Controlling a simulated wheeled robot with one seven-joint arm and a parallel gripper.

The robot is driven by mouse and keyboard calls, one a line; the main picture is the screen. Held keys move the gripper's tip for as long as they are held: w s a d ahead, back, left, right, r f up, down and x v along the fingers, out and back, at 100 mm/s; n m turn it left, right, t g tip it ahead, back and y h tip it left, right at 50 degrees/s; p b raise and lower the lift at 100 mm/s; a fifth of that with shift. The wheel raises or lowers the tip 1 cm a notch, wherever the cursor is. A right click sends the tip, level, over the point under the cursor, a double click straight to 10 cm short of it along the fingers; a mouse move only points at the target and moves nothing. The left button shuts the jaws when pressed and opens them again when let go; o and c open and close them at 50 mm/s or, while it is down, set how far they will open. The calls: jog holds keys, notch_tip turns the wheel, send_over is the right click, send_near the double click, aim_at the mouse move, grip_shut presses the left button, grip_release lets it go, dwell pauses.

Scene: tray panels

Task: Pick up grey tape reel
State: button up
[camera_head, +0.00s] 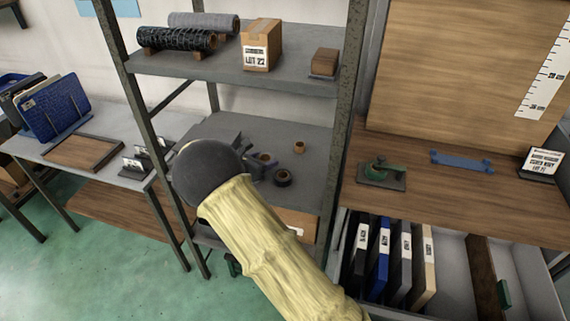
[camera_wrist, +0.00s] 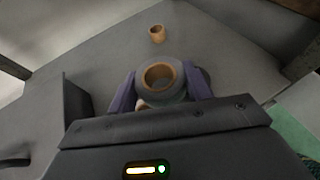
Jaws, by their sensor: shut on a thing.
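The grey tape reel (camera_wrist: 178,70) has a tan cardboard core and sits between the two purple-grey fingers of my gripper (camera_wrist: 160,88) in the wrist view. The fingers are shut on its sides. In the head view the reel (camera_head: 265,158) shows only in part, next to my dark wrist. My arm hides most of the gripper there. I cannot tell whether the reel touches the shelf.
On the same grey shelf (camera_head: 310,145) are a small tan roll (camera_head: 299,146) and a black tape reel (camera_head: 283,178). A metal post (camera_head: 345,110) stands at the right. An upper shelf (camera_head: 225,75) holds rolls and a carton (camera_head: 261,45).

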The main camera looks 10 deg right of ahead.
jog(key=a, duration=0.1)
jog(key=w+a, duration=0.1)
jog(key=a, duration=0.1)
jog(key=w+a, duration=0.1)
jog(key=a, duration=0.1)
